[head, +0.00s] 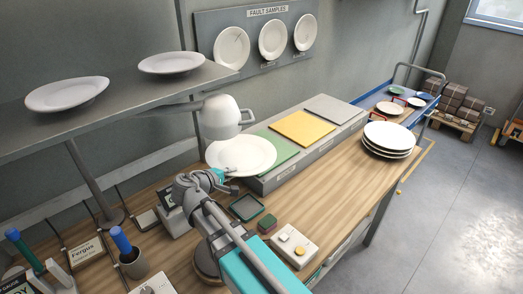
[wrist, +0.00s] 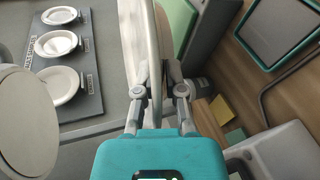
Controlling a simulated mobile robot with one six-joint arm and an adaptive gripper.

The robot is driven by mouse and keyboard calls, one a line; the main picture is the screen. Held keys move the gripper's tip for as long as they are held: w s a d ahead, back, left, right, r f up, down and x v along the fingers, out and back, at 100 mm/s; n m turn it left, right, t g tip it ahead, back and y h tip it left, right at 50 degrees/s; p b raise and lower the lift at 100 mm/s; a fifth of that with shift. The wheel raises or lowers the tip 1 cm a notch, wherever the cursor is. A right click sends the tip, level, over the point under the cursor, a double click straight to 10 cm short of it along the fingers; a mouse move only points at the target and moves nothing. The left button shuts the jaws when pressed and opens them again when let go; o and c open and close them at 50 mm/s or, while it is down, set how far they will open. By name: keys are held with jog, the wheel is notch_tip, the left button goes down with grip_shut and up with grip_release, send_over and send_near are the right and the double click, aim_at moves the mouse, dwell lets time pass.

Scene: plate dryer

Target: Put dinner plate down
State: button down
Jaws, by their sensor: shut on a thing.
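My gripper (head: 222,180) is shut on the rim of a white dinner plate (head: 241,155). The plate is held above the worktop, in front of the green pad (head: 275,150), and overlaps part of it in the head view. In the wrist view the plate (wrist: 154,45) shows nearly edge-on, with its rim between the two fingers of my gripper (wrist: 162,82). Whether the plate touches anything beneath it cannot be told. A stack of white plates (head: 388,138) stands on the wooden worktop (head: 335,200) to the right.
A grey block carries green, yellow (head: 303,128) and grey (head: 335,109) pads. A white lamp-like device (head: 220,117) stands close behind the held plate. A dark green tray (head: 247,207), a small block (head: 267,223) and a button box (head: 294,245) lie near my arm. Worktop before the stack is clear.

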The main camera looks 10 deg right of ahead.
aim_at(259, 147)
jog(key=shift+t, duration=0.4)
jog(key=w+d+r+p, duration=0.1)
jog(key=d, duration=0.2)
jog(key=w+d+r+p, duration=0.1)
jog(key=d+r, duration=0.1)
jog(key=d, duration=0.2)
jog(key=w+d+r+p, duration=0.1)
jog(key=d, duration=0.2)
jog(key=shift+w+d+r, duration=0.1)
jog(key=shift+d+r, duration=0.1)
jog(key=shift+d, duration=0.05)
jog(key=w+f+b, duration=0.1)
jog(key=w, duration=0.2)
jog(key=w+f+b, duration=0.2)
jog(key=w, duration=0.1)
jog(key=w+a+f+b, duration=0.1)
jog(key=w, duration=0.2)
jog(key=shift+w+f, duration=0.3)
jog(key=shift+f, duration=0.1)
jog(key=w+f+b, duration=0.2)
jog(key=f+b, duration=0.1)
jog(key=shift+w, duration=0.15)
jog(key=shift+w+a+f+b, duration=0.1)
jog(key=shift+w+f+b, duration=0.55)
jog(key=shift+b, duration=0.25)
